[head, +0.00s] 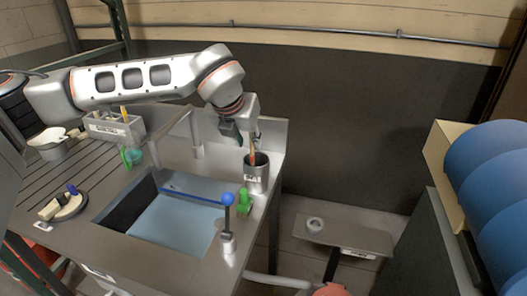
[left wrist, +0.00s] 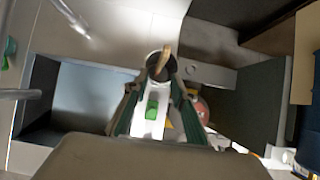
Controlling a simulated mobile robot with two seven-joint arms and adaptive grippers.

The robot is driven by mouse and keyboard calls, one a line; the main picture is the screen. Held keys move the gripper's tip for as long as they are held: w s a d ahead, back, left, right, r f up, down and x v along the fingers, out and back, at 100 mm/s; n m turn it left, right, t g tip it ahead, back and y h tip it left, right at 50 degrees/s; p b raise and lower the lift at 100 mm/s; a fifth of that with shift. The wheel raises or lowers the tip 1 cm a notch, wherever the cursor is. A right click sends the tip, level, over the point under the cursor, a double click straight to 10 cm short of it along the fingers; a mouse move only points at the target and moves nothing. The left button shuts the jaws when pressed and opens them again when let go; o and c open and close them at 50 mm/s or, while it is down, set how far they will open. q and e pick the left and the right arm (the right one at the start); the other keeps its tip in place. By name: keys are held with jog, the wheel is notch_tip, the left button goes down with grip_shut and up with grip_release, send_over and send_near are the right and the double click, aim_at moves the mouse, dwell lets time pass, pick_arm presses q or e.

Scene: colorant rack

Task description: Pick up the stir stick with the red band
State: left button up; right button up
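The stir stick (head: 253,157), orange-tan with a reddish part, leans upright in a dark grey cup (head: 257,180) at the sink's back right corner. A red band cannot be made out clearly. My left gripper (head: 244,139) hangs just above the cup and points down, its fingers apart. In the left wrist view, the stick (left wrist: 163,60) rises tan from the cup (left wrist: 153,72), just ahead of the spread fingertips (left wrist: 154,92). Nothing is held between them. The stick's lower end is hidden in the cup. My right gripper is out of view.
A sink basin (head: 165,228) lies left of the cup, with a blue-knobbed tap (head: 228,212) and a green object (head: 244,201) nearby. A grey caddy (head: 115,131) stands at the back left. Blue drums (head: 490,180) stand at the right.

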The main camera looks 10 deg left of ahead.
aim_at(251, 149)
pick_arm(q)
jog(key=shift+w+f, duration=0.2)
jog(key=shift+f, duration=0.05)
jog(key=shift+x, duration=1.05)
jog(key=p+x, duration=0.1)
jog(key=x, duration=0.3)
jog(key=shift+w+a+f+p, duration=0.1)
jog(key=shift+w+f+p, duration=0.15)
jog(key=shift+f+p, duration=0.1)
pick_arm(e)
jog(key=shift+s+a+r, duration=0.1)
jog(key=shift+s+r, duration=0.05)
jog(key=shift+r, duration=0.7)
pick_arm(q)
grip_shut()
